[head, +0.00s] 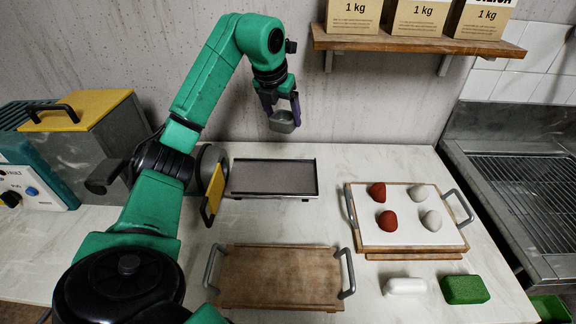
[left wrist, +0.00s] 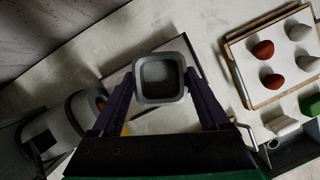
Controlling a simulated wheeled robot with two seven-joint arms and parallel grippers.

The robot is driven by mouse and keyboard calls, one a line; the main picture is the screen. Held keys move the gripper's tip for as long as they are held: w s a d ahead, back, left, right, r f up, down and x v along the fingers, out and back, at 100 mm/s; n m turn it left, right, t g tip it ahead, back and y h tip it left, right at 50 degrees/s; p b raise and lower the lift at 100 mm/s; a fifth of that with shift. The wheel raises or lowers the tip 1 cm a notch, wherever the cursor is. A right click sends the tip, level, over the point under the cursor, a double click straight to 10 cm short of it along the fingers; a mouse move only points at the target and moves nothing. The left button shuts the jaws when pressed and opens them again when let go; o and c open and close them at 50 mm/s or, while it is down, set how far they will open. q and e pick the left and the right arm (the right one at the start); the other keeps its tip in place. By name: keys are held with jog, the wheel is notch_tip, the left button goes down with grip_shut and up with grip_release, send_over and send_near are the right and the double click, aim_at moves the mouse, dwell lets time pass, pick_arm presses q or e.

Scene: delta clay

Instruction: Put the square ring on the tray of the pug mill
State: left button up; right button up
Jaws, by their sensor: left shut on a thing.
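My left gripper (head: 283,112) is shut on the grey square ring (head: 284,124) and holds it in the air. In the head view the ring appears above the back right part of the flat tray (head: 273,178) beside the pug mill. In the left wrist view the ring (left wrist: 161,101) sits between the two purple fingers, and its opening shows. The tray's edge (left wrist: 116,77) shows behind the ring there, partly hidden by it. The pug mill (head: 82,129), grey with a yellow lid, stands at the left, partly hidden by my left arm. My right gripper is not in view.
A board (head: 408,239) with red and pale clay lumps stands at the right. An empty wooden board (head: 279,277) with handles lies in front of the tray. A white block (head: 405,286) and a green block (head: 464,289) lie at the front right. A shelf (head: 415,43) with boxes hangs above.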

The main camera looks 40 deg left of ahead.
pick_arm(q)
jog(key=f, duration=0.4)
jog(key=s+f, duration=0.1)
jog(key=f, duration=0.7)
jog(key=shift+s+f, duration=0.15)
jog(key=shift+f, duration=0.15)
jog(key=f, duration=0.4)
jog(key=shift+s, duration=0.2)
jog(key=shift+f, duration=0.15)
jog(key=shift+w, duration=0.1)
jog(key=shift+f, duration=0.2)
jog(key=o, duration=1.4)
jog(key=shift+r, duration=0.1)
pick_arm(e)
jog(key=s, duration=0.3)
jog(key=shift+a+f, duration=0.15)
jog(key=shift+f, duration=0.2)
